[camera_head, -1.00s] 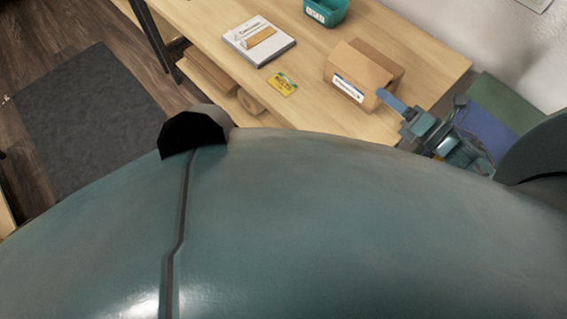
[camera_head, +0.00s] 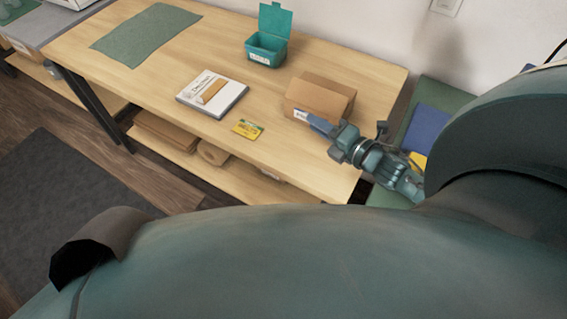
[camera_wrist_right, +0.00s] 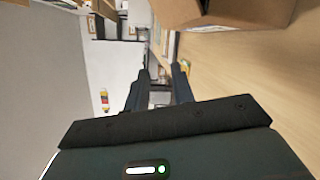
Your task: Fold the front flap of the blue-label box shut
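The brown cardboard box (camera_head: 318,99) stands near the table's right end. Its label (camera_head: 300,115) shows only in part at the lower left of the front, beside my right gripper (camera_head: 318,123). I cannot make out clearly how its flaps lie. My right gripper is at the box's front side, its fingers close to the label; I cannot tell if they touch. In the right wrist view, the two fingers (camera_wrist_right: 161,72) stand apart with nothing between them, and the box (camera_wrist_right: 225,12) is at the upper right. My left gripper is not in view.
The wooden table (camera_head: 200,60) also holds a white booklet (camera_head: 196,83), a yellow card (camera_head: 247,129), an open teal bin (camera_head: 266,48) and a green mat (camera_head: 145,35). A green surface with a blue item (camera_head: 425,129) lies right of the table, by the wall.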

